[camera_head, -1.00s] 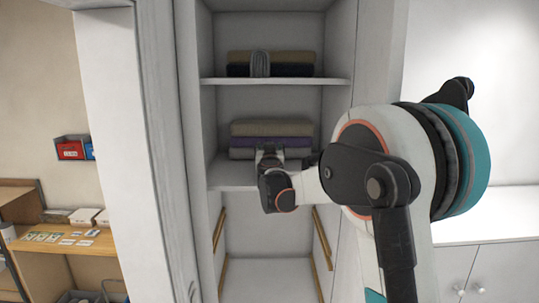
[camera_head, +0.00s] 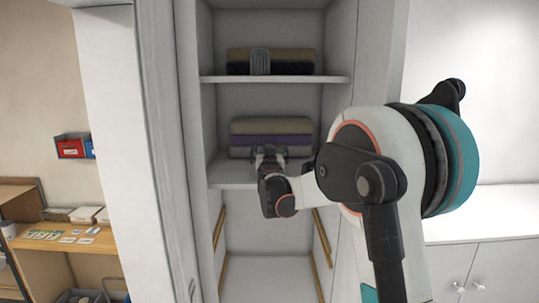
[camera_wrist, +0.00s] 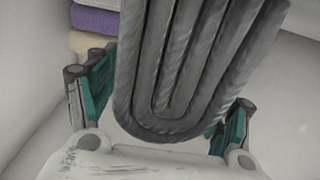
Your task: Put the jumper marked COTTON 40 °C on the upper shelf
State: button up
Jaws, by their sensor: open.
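A grey folded knit jumper (camera_wrist: 170,120) fills the middle of the wrist view, on edge between the open fingers of my gripper (camera_wrist: 160,100). Its rounded fold is near the gripper body. No care label is readable, and contact with the fingers cannot be told. In the head view my gripper (camera_head: 269,153) is at the middle shelf, in front of a tan, purple and grey stack (camera_head: 270,132), and hides what is directly behind it. The upper shelf (camera_head: 300,79) holds a tan and black stack (camera_head: 295,62) with a grey folded knit piece (camera_head: 260,62) at its front.
Wooden rails (camera_head: 322,240) line the compartment below. A white counter (camera_head: 480,213) stands at the right. A wooden desk (camera_head: 65,240) with cards and a red box (camera_head: 71,147) are at the left.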

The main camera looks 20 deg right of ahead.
jog(key=shift+r, duration=0.2)
jog(key=b+v, duration=0.2)
jog(key=v, duration=1)
jog(key=s+a+n+y, duration=0.6)
jog(key=s+a+y, duration=0.3)
jog(key=s+a, duration=0.5)
jog(key=s+f+g+h, duration=0.1)
jog(key=s+f+g, duration=0.3)
jog(key=s+f, duration=0.5)
jog(key=s+f+m+g+h, duration=0.1)
jog(key=s+f+g, duration=0.4)
jog(key=s+f, duration=0.5)
jog(key=s, duration=0.6)
jog(key=shift+s+d+g, duration=0.15)
jog(key=shift+d+g, duration=0.15)
